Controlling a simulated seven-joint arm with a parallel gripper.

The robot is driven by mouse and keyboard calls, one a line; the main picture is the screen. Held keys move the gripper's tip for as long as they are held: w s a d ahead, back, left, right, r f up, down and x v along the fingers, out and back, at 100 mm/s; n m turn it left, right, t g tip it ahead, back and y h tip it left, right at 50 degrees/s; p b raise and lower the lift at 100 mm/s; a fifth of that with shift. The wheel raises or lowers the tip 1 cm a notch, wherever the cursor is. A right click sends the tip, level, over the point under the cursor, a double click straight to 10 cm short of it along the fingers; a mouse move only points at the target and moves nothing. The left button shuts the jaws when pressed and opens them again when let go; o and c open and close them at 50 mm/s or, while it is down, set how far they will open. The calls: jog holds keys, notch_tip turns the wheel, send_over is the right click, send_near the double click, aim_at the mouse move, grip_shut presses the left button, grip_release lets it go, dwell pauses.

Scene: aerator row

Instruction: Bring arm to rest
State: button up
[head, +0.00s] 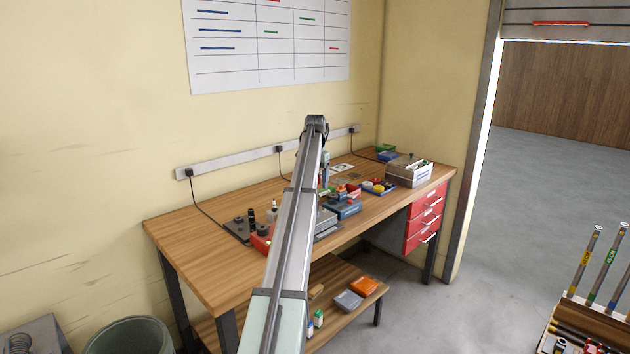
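My arm (295,225) rises from the bottom edge of the head view and reaches up in front of the workbench. Its far visible end is a dark grey joint (316,123), seen against the wall above the bench's back edge. My gripper does not show; whatever lies beyond that joint is hidden behind the arm or out of sight. The wooden workbench (205,252) stands against the wall, and my arm covers part of its middle.
The bench holds a dark tray (238,231), blue boxes (342,208) and a grey box (405,172). Red drawers (425,217) hang at its right; its lower shelf (335,268) carries boxes. A bin (130,337) stands lower left, a tool rack (590,322) lower right. Floor between is clear.

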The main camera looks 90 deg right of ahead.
jog(key=shift+r, duration=0.15)
jog(key=shift+c, duration=0.4)
grip_shut()
jog(key=n, duration=0.6)
jog(key=shift+n, duration=2.5)
jog(key=c, duration=0.5)
grip_release()
grip_shut()
